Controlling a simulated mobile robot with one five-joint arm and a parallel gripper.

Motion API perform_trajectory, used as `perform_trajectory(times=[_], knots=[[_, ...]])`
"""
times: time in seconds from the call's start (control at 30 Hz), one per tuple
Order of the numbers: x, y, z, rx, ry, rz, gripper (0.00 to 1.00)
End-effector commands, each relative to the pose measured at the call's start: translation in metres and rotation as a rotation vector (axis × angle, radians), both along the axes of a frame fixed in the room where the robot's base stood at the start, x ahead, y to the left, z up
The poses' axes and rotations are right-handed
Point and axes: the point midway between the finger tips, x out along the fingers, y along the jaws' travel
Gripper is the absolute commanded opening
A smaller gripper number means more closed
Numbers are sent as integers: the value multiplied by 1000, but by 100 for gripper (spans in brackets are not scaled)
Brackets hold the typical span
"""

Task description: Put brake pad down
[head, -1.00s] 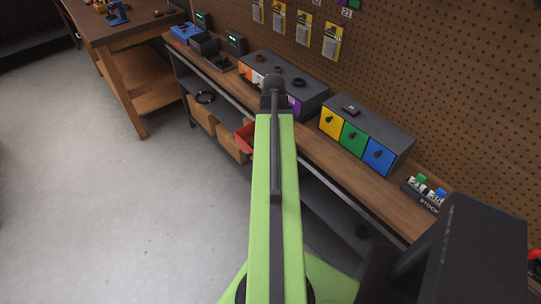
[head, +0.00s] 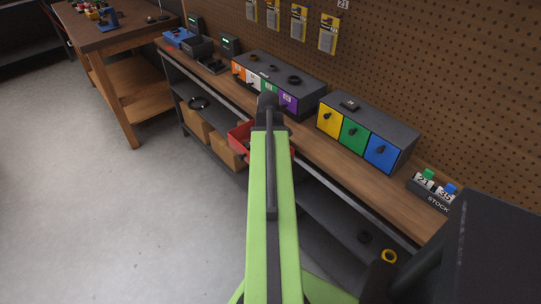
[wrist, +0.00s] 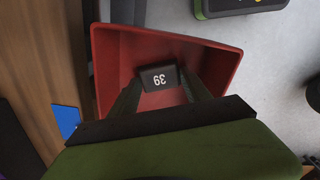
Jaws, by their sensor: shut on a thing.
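The brake pad (wrist: 159,77) is a small dark block with an upside-down white "39" on it, seen in the wrist view. My gripper (wrist: 160,86) is shut on it, one dark finger at each side. The pad is over the open inside of a red bin (wrist: 222,68); I cannot tell whether it touches the bin's floor. In the head view the red bin (head: 240,138) shows at the bench's front edge, partly behind my green arm. My gripper and the pad are hidden there behind the arm.
The wooden bench (head: 310,140) carries a drawer box with yellow, green and blue fronts (head: 354,135), another drawer box (head: 300,80) and a stock counter (head: 434,190). Packets hang on the pegboard (head: 480,90). The grey floor (head: 110,220) at left is clear.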

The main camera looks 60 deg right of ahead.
Motion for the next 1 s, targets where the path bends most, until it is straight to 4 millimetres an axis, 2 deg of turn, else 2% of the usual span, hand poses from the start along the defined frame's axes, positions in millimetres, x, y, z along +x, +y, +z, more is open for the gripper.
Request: perform_trajectory(times=[0.03, 0.07, 0.2, 0.5, 0.67, 0.87, 1.0], knots=[[0, 0, -4, 0, 0, 0, 11], [0, 0, -2, 0, 0, 0, 60], [0, 0, -1, 0, 0, 0, 78], [0, 0, -1, 0, 0, 1, 78], [0, 0, 10, 0, 0, 1, 78], [0, 0, 45, 0, 0, 1, 78], [0, 0, 77, 0, 0, 1, 78]])
